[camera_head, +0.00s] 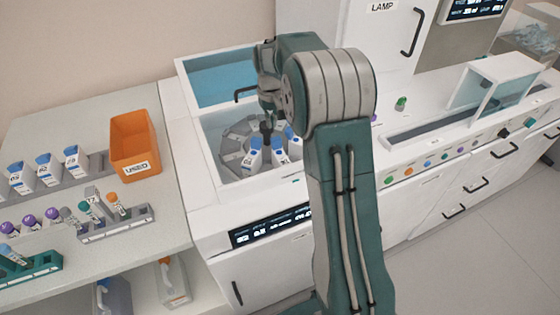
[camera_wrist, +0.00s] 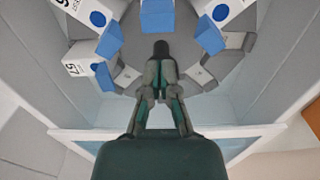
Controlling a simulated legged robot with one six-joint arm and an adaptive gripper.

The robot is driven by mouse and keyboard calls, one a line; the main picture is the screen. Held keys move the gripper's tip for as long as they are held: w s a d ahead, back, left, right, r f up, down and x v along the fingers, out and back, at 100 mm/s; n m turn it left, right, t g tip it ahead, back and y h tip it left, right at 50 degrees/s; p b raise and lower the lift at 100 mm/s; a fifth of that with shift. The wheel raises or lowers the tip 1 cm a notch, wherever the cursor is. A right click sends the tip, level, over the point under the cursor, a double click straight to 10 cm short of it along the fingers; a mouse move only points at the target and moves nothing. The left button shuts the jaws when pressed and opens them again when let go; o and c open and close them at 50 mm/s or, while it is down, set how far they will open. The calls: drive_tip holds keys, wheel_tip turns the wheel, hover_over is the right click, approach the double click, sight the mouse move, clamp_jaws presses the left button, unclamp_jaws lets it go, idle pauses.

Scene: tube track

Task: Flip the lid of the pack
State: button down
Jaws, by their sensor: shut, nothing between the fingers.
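Several white packs with blue tops stand on the grey round carousel (camera_head: 231,158) inside the open well of the white machine. One pack (camera_head: 255,157) is just below my gripper (camera_head: 266,130); another pack (camera_head: 278,153) is beside it. In the wrist view, my gripper (camera_wrist: 161,50) is shut and empty, its dark tips over the carousel's grey centre. A blue-topped pack (camera_wrist: 157,14) is just beyond the tips. A pack labelled 57 (camera_wrist: 80,68) is to the left, and one more (camera_wrist: 212,30) to the right. I cannot tell whether the tips touch a pack.
The well's raised blue-tinted cover (camera_head: 218,78) is behind the carousel. The well's walls (camera_head: 205,150) surround it closely. On the left counter are an orange USED bin (camera_head: 134,143), several more packs (camera_head: 48,169) and tube racks (camera_head: 116,222).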

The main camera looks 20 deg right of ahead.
sight(271, 131)
drive_tip(key=shift+f, duration=1.85)
drive_tip(key=shift+s+r, duration=0.2)
drive_tip(key=shift+s, duration=0.4)
drive_tip(key=shift+s+r, duration=0.2)
drive_tip(key=shift+s, duration=0.5)
